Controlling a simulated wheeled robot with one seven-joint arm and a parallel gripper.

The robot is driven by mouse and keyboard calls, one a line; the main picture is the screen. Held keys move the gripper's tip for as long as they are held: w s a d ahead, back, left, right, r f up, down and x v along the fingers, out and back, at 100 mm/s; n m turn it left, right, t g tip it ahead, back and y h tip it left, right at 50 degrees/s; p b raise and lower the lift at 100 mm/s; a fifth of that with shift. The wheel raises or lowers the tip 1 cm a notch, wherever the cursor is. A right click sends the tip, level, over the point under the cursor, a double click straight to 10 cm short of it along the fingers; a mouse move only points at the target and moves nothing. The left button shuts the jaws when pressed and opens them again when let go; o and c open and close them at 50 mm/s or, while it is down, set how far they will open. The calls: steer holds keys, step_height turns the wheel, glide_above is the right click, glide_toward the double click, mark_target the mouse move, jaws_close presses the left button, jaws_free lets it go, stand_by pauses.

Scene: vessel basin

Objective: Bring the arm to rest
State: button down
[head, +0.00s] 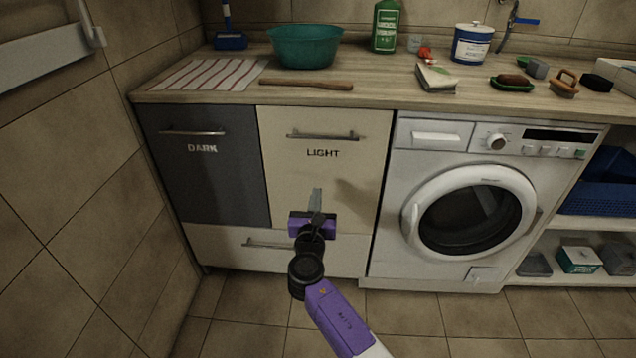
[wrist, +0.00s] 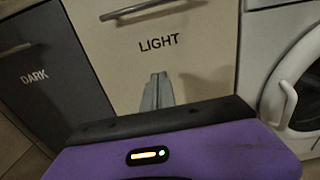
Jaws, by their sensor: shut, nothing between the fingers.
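My gripper (head: 316,200) is in front of the cream LIGHT door (head: 359,170) in the head view, its fingers together and empty, pointing up. My purple and black arm reaches to it from the bottom of the picture. In the wrist view the grey fingers (wrist: 157,92) show closed together below the word LIGHT on the cream door (wrist: 190,60). I cannot tell how much space lies between the fingertips and the door.
A dark grey DARK door (head: 205,180) is at left, and a washing machine (head: 400,255) with its round door shut is at right. The wooden counter (head: 380,90) above holds a green basin (head: 305,46), a striped cloth (head: 207,74) and several other items. The tiled floor in front looks clear.

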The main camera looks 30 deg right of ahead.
steer(key=s+a+m+t+y, duration=0.25)
steer(key=a+m+y, duration=0.25)
steer(key=a+m, duration=0.35)
steer(key=s+a+f+m+y, duration=0.1)
steer(key=s+a+m+y, duration=0.3)
steer(key=s, duration=0.6)
steer(key=s+a+f+m+y, duration=0.1)
steer(key=s+a+m, duration=0.1)
steer(key=s+m, duration=0.65)
steer(key=s+r+m+g, duration=0.1)
steer(key=s+r+m, duration=0.25)
steer(key=s, duration=1.25)
steer(key=s+r+m+g, duration=0.1)
steer(key=s+r+m, duration=0.25)
steer(key=s, duration=1.25)
step_height(320, 180, up, 14)
steer(key=p, duration=1.5)
steer(key=shift+w+d+r+m+y, duration=0.2)
steer(key=shift+d+m+y, duration=0.1)
steer(key=shift+m, duration=0.1)
